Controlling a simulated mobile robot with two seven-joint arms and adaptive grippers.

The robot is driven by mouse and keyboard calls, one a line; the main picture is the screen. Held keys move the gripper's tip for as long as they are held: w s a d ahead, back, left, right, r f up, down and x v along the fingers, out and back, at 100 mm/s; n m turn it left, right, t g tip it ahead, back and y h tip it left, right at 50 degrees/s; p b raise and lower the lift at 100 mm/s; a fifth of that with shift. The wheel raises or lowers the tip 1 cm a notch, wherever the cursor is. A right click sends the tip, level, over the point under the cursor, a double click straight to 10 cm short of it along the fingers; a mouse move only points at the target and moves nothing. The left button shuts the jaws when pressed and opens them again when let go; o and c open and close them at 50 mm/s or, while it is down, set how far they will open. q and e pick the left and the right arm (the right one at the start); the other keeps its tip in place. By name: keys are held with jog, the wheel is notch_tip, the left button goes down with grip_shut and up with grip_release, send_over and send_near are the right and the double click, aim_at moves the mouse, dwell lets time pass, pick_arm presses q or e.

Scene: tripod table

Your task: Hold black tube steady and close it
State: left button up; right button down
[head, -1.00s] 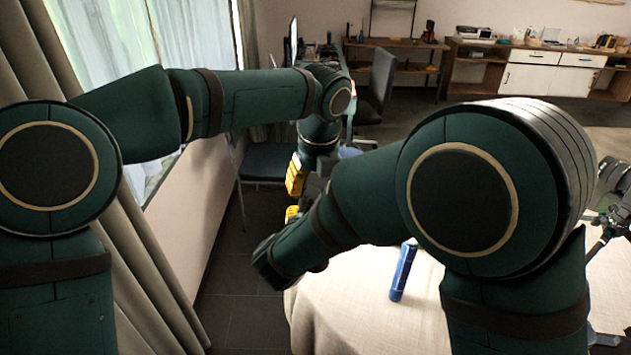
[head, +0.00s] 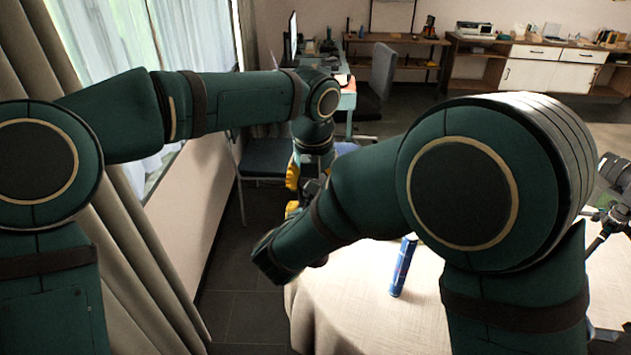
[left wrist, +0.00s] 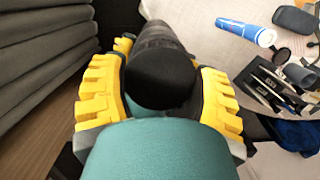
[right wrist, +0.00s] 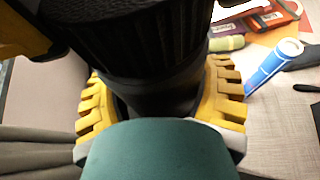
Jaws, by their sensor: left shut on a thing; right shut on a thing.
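The black tube (left wrist: 160,80) is in the left wrist view, dark and round-ended, between the two yellow-padded fingers of my left gripper (left wrist: 158,95). My left gripper is shut on it. In the right wrist view, the black tube (right wrist: 150,95) shows a ribbed wider part above a smooth part. My right gripper (right wrist: 158,105) is shut on the smooth part. In the head view, the yellow fingers (head: 292,178) show only in part, and my right arm hides most of the tube. I cannot tell whether the tube is fully closed.
A round table (head: 340,310) with a pale cloth is below my right arm. A tripod (head: 607,225) stands at the right. A chair (head: 265,160) is behind my grippers.

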pick_arm(q)
jog(key=m, duration=0.3)
jog(key=shift+m+h, duration=0.3)
jog(key=shift+d+f+m, duration=0.1)
jog(key=shift+f+m, duration=0.05)
jog(key=shift+m, duration=0.75)
jog(key=shift+m+g, duration=0.3)
jog(key=shift+m, duration=0.7)
jog(key=shift+r, duration=0.2)
jog(key=o, duration=1)
jog(key=shift+c, duration=0.2)
